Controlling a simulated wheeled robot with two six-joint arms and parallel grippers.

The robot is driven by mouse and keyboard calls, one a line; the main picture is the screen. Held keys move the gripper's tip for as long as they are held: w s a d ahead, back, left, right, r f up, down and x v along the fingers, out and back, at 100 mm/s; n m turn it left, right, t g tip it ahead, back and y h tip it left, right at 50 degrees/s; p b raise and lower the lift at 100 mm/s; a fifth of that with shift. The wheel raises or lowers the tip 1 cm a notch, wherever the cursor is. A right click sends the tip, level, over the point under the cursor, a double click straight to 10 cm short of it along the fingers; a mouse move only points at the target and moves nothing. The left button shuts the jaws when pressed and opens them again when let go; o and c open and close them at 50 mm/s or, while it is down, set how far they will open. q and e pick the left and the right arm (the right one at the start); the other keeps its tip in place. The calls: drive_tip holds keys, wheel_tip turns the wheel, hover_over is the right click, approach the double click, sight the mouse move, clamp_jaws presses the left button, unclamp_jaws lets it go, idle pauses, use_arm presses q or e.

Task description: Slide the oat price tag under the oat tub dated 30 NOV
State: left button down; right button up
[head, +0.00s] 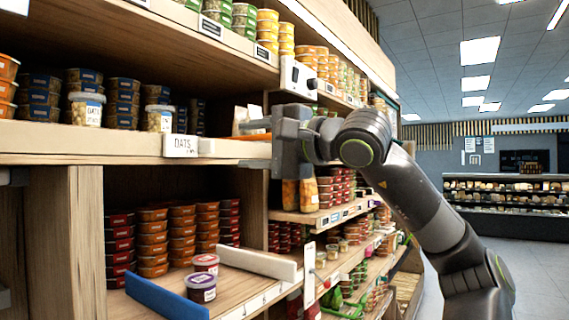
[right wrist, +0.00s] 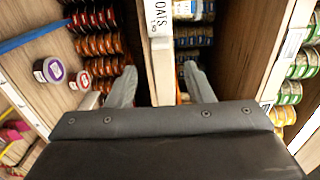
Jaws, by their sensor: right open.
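The white OATS price tag (head: 181,146) is on the front edge of the upper wooden shelf, below the tubs; the right wrist view shows it turned sideways (right wrist: 158,18). One oat tub (head: 86,109) with a white lid stands at the left, and another oat tub (head: 158,116) stands just behind the tag. Their dates are too small to read. My right gripper (head: 246,143) is open and empty, right of the tag, its fingers pointing left and straddling the shelf edge. Grey pieces at the left edge may be my left gripper; its jaws cannot be made out.
Dark stacked tubs (head: 123,103) fill the shelf behind the oats. A wooden upright (head: 80,230) divides the lower bay. That bay holds orange-labelled stacks (head: 152,240), two loose tubs, a blue divider (head: 165,300) and a pale divider (head: 256,263). The aisle floor at right is clear.

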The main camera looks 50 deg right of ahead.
drive_tip(key=s+b, duration=0.3)
drive_tip(key=s, duration=0.3)
drive_tip(key=shift+s+d, duration=0.25)
drive_tip(key=shift+s, duration=0.05)
idle(0.3)
